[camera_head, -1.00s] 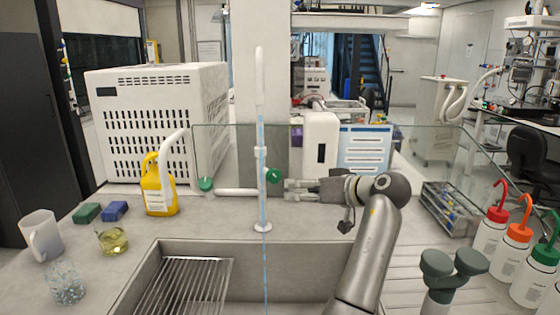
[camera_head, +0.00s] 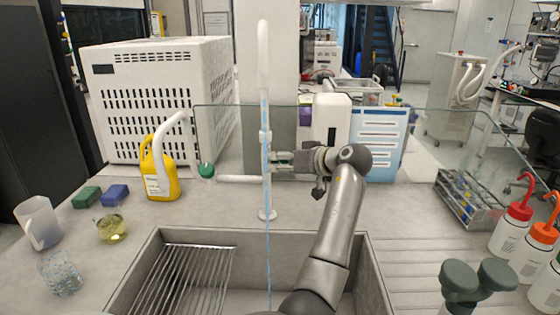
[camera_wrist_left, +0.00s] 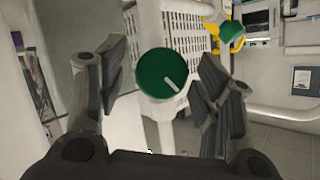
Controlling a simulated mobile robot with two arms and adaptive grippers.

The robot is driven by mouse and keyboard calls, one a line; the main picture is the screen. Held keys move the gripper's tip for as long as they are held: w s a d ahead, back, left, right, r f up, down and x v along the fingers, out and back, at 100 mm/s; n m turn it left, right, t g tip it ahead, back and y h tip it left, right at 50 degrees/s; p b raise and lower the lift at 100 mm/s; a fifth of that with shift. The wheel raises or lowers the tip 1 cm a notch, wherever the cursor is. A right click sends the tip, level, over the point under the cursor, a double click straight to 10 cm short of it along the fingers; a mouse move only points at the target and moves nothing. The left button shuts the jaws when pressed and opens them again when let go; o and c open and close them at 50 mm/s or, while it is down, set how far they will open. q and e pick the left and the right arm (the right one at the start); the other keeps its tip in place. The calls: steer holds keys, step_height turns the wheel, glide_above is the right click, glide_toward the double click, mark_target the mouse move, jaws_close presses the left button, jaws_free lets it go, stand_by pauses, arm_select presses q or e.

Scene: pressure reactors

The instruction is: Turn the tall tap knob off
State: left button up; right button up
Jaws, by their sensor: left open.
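The tall white tap (camera_head: 263,60) stands behind the sink, with a thin pale-blue stream (camera_head: 268,235) running down from it. Its green round knob (camera_wrist_left: 163,74) shows in the left wrist view with a white line pointing down-right. In the head view this knob is hidden behind my fingers. My left gripper (camera_head: 280,160) comes from the right side and is open. In the left wrist view its fingers (camera_wrist_left: 160,88) stand on both sides of the knob, with gaps between. My right gripper is not in view.
A second green knob (camera_head: 207,171) is on the lower tap at left. A glass panel (camera_head: 430,125) stands behind. The sink (camera_head: 250,245) holds a metal rack (camera_head: 185,280).

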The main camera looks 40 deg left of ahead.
arm_select(q)
steer(key=shift+a+f, duration=0.15)
steer(key=shift+a, duration=0.3)
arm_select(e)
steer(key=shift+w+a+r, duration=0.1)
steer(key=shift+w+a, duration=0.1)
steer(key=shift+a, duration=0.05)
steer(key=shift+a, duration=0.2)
arm_select(q)
steer(key=c, duration=1)
steer(key=shift+m+g+p, duration=0.3)
steer(key=shift+p, duration=0.3)
steer(key=shift+r+m+g+y+p, duration=0.25)
steer(key=shift+m+g+p, duration=0.25)
steer(key=shift+m+p, duration=0.3)
steer(key=shift+w+f+m+g+y+p, duration=0.15)
steer(key=shift+m+g+y+p, duration=0.3)
steer(key=shift+m+g+p, duration=0.65)
steer(key=shift+f+m+t, duration=0.1)
steer(key=shift+m+t, duration=0.2)
steer(key=shift+m, duration=0.1)
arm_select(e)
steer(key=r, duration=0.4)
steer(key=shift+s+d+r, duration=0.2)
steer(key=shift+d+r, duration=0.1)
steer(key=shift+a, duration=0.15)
